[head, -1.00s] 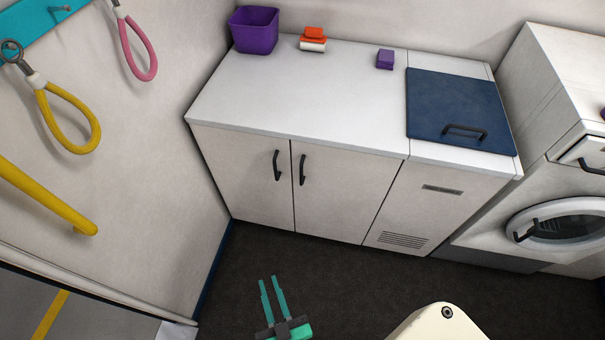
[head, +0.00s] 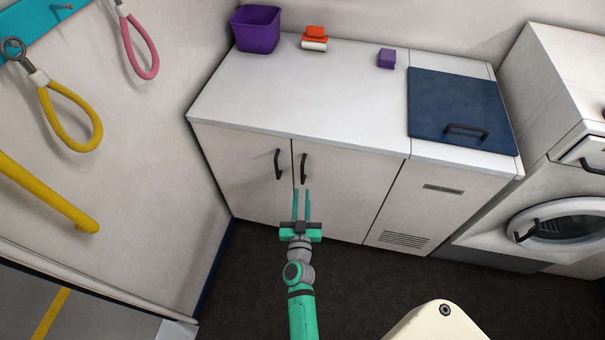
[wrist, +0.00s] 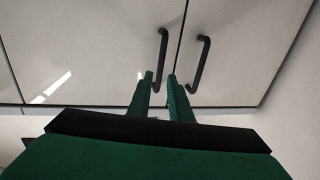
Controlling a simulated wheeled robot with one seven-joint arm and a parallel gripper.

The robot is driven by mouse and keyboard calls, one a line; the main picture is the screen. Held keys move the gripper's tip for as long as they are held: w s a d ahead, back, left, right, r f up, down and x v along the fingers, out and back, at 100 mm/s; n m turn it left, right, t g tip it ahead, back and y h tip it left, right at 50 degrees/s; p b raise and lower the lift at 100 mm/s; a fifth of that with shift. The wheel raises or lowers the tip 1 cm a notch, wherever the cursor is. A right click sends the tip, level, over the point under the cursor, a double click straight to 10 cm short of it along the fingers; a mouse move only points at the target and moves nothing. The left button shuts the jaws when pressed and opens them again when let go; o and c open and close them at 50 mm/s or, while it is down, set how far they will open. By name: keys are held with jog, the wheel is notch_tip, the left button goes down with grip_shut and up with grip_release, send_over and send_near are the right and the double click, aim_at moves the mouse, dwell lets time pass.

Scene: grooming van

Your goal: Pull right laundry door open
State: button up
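The right laundry door (head: 345,185) is a pale cabinet door and looks closed. Its dark upright bar handle (head: 303,168) is by the seam with the left door (head: 243,170). My green gripper (head: 301,192) is in front of the right door, fingers pointing at it, just below the handle in the head view. In the wrist view the two fingers (wrist: 159,78) are apart, with nothing gripped. That view appears turned over; the handle lined up with the finger gap (wrist: 163,45) looks like the right door's. Whether the fingers touch it I cannot tell.
The left door's handle (head: 278,164) is close beside. The white counter (head: 260,95) above holds a purple bin (head: 255,30), an orange-and-white item (head: 314,38) and a purple block (head: 386,58). A washer (head: 565,220) stands right. The dark floor (head: 350,275) before the doors is clear.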

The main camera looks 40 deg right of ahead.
aim_at(302, 175)
jog(key=x, duration=0.9)
jog(key=shift+w+d, duration=0.25)
jog(key=shift+w, duration=0.1)
jog(key=shift+c, duration=0.4)
grip_shut()
